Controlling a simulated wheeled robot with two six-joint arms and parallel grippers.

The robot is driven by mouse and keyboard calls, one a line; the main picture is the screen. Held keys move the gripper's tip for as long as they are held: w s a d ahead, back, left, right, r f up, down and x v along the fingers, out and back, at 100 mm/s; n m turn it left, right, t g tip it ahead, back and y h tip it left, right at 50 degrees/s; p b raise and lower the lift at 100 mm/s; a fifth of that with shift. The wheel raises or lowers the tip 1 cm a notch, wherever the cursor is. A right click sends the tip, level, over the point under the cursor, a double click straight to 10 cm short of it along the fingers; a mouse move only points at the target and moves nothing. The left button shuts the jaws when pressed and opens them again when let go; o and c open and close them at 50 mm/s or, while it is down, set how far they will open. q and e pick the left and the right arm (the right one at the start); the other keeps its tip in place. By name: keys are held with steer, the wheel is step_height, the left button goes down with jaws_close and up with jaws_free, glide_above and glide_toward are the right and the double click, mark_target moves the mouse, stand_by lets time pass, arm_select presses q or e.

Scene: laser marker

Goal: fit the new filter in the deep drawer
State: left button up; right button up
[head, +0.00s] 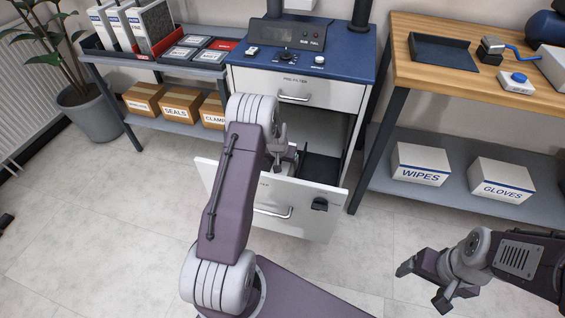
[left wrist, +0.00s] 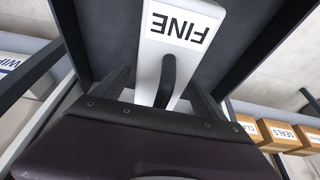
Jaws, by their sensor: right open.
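The deep drawer (head: 230,187) of the cabinet is pulled out, with a dark latch (head: 319,204) on its front. My left gripper (head: 281,152) reaches down over it, and my arm hides part of the inside. In the left wrist view, a white filter marked FINE (left wrist: 178,45) stands between dark walls. Its dark handle lies between the fingers of my left gripper (left wrist: 163,95), which look apart with gaps on both sides. Whether the filter is fully seated cannot be told. My right gripper (head: 421,283) is open and empty over the floor at the lower right.
Several upright filters (head: 122,22) stand in a tray on the left shelf, above cardboard boxes (head: 182,105). The PRE-FILTER drawer (head: 335,92) above is shut. A wooden bench (head: 405,62) stands at the right, with WIPES and GLOVES boxes below.

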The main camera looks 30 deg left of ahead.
arm_select(q)
steer(key=shift+r, duration=0.35)
steer(key=p+v, duration=0.4)
steer(key=v, duration=0.6)
steer(key=shift+s+r, duration=0.1)
steer(key=shift+r, duration=0.15)
steer(key=shift+s+r, duration=0.25)
steer(key=shift+r, duration=0.25)
steer(key=shift+d, duration=0.1)
